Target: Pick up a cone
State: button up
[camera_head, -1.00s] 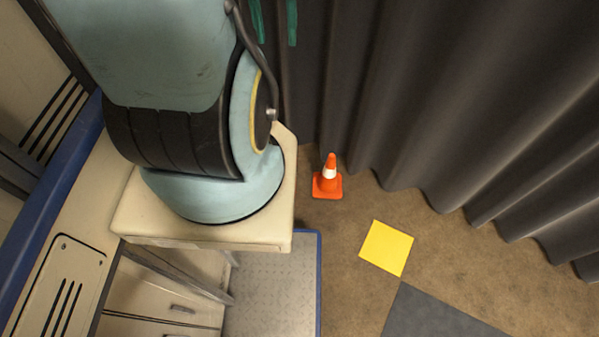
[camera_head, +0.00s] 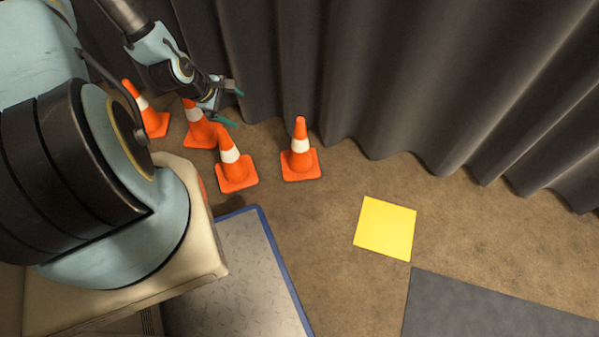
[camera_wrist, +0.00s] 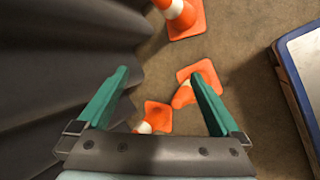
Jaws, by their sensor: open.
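Several orange cones with white bands stand on the brown floor in the head view. One cone (camera_head: 300,161) is at the right, apart from the others; a second cone (camera_head: 236,174) is left of it. A third cone (camera_head: 198,134) is partly overlapped, and a fourth cone (camera_head: 154,121) is at the far left. My gripper (camera_head: 231,105) is open and empty, above the floor near the curtain. In the wrist view, my gripper's green fingers (camera_wrist: 160,74) are spread. One cone (camera_wrist: 184,20) is beyond them; two more are near the right finger and between the fingers, partly hidden.
A dark pleated curtain (camera_head: 400,80) hangs close behind the cones. A metal plate with a blue edge (camera_head: 255,285) is at the lower middle. A yellow square (camera_head: 385,228) and a grey mat (camera_head: 490,305) lie on open floor at the right.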

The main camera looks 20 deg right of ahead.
jog(key=s+d+f+n+h+b, duration=0.1)
jog(key=d+f+n+h+b, duration=0.2)
jog(key=f, duration=0.5)
jog(key=s+d+f+n+b, duration=0.1)
jog(key=d+f+n+b, duration=0.3)
jog(key=f, duration=0.4)
jog(key=n+t+h+b, duration=0.3)
jog(key=n+b, duration=0.2)
jog(key=b, duration=0.4)
send_near(294, 150)
jog(key=x, duration=0.4)
jog(key=shift+w+d+f, duration=0.1)
jog(key=shift+w+d, duration=0.1)
jog(key=shift+d, duration=0.15)
jog(key=shift+d+f+n, duration=0.25)
jog(key=shift+n, duration=0.25)
jog(key=shift+d+f, duration=0.2)
jog(key=shift+d, duration=0.05)
jog(key=shift+n+t, duration=0.3)
jog(key=shift+t, duration=0.1)
jog(key=b+x, duration=0.2)
jog(key=x, duration=0.3)
jog(key=shift+d, duration=0.1)
jog(key=b+x, duration=0.3)
jog(key=x, duration=0.1)
jog(key=shift+w+d+f, duration=0.1)
jog(key=shift+w+d, duration=0.05)
jog(key=shift+d, duration=0.2)
jog(key=shift+w+d, duration=0.15)
jog(key=shift+d, duration=0.1)
